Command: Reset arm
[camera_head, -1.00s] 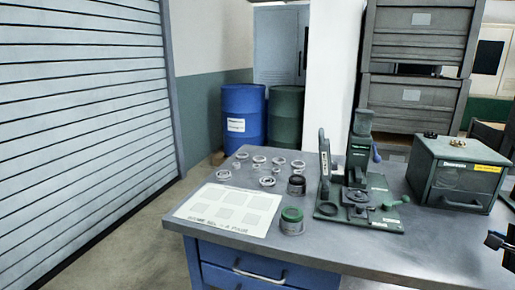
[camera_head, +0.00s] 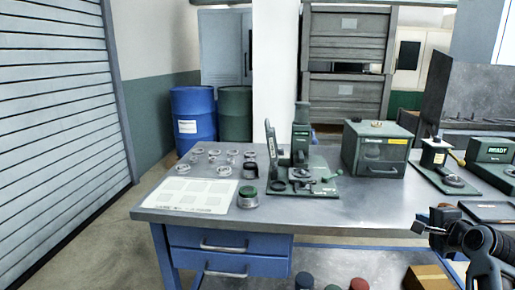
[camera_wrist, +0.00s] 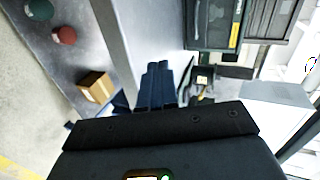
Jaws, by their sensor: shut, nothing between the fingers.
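My gripper (camera_head: 420,228) is at the right of the head view, in front of the workbench's front edge. In the wrist view its dark fingers (camera_wrist: 156,78) are together with nothing between them. The grey workbench (camera_head: 340,222) carries a green ring grinder press (camera_head: 302,150), left of my gripper and apart from it. Several metal rings (camera_head: 197,172) lie at the bench's left end, behind a white marked sheet (camera_head: 192,194). A green-topped tin (camera_head: 248,196) stands beside the sheet.
Below are a cardboard box (camera_head: 428,278) and several coloured-topped items (camera_head: 305,281). Blue drawers (camera_head: 225,250) are under the bench. The front middle of the benchtop is clear.

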